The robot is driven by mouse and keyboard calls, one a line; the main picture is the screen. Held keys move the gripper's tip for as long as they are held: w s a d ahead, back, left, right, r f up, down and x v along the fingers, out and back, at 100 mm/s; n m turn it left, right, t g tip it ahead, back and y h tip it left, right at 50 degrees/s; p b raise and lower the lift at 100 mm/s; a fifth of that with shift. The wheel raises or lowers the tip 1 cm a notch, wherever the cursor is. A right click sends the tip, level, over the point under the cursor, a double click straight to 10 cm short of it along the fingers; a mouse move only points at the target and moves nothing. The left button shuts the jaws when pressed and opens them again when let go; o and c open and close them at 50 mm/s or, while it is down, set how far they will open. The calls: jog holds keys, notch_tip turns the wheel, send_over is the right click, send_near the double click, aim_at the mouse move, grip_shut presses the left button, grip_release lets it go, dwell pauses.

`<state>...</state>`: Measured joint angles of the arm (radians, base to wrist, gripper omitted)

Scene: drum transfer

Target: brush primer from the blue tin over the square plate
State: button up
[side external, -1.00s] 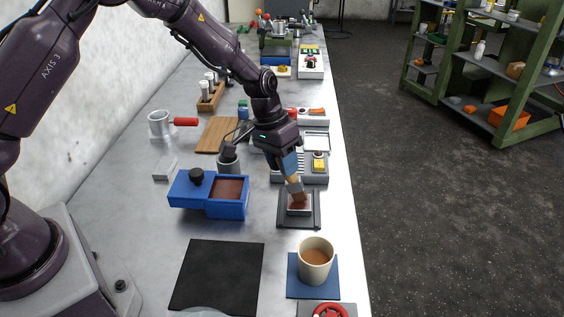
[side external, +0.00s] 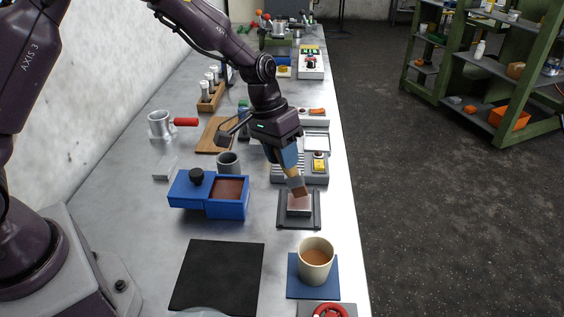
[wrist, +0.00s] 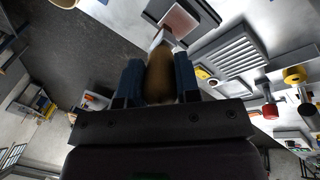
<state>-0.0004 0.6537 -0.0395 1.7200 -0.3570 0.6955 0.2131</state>
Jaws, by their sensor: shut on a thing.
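My gripper (side external: 284,158) is shut on a brush (side external: 297,188) with a wooden handle, its bristles pointing down. In the wrist view the tan handle (wrist: 160,82) sits between the two blue fingers. The square plate (side external: 300,208) lies on a dark holder near the bench's right edge, its top pinkish brown; it also shows in the wrist view (wrist: 180,22). The bristle end is just over the plate's far part; I cannot tell whether it touches. The blue tin (side external: 228,209) stands left of the plate, its lid aside and brown primer showing inside.
A beige cup (side external: 316,262) of brown liquid stands on a blue mat in front of the plate. A black mat (side external: 218,275) lies at the front left. A grey cup (side external: 229,163) stands behind the tin. A yellow-button box (side external: 318,168) stands behind the plate.

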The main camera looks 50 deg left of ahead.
jog(key=shift+r, duration=2.2)
